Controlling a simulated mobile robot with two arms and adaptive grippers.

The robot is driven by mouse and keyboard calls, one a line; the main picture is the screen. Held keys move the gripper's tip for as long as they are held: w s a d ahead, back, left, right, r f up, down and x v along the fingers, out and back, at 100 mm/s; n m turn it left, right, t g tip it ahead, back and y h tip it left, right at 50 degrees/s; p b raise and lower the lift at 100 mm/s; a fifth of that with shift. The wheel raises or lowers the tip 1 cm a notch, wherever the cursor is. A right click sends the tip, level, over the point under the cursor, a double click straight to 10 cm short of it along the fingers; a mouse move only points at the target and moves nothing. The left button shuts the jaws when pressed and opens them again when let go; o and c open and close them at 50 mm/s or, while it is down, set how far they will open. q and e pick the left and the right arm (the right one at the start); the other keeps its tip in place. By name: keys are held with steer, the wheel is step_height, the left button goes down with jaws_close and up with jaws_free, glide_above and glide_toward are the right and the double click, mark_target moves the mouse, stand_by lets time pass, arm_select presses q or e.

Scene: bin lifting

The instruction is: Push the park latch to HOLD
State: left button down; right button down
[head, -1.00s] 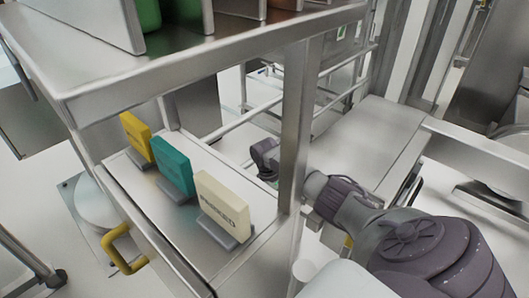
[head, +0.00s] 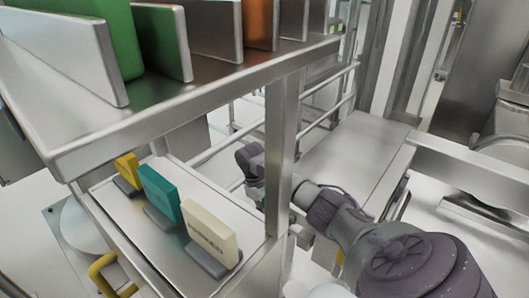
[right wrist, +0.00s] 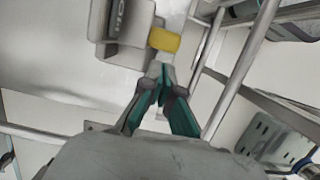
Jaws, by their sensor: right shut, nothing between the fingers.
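In the right wrist view, a yellow tab (right wrist: 165,40) sticks out beside a grey block (right wrist: 122,22) with dark lettering, partly legible as "HO". I take these to be the park latch and its housing. My right gripper (right wrist: 163,72) is shut and empty, its fingertips just below the yellow tab; I cannot tell whether they touch it. In the head view my right arm comes in from the lower right and passes behind the metal post (head: 281,145). Its fingertips are not clear there, and I cannot make out the latch. My left gripper is not in view.
A lower shelf (head: 185,262) holds yellow (head: 127,170), teal (head: 160,193) and cream (head: 210,230) upright cards; the cream one has blurred lettering. A yellow handle (head: 100,272) sits at lower left. A metal bench (head: 360,160) lies behind.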

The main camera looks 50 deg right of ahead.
steer(key=v, duration=0.6)
steer(key=shift+w, duration=0.2)
steer(key=shift+r, duration=0.1)
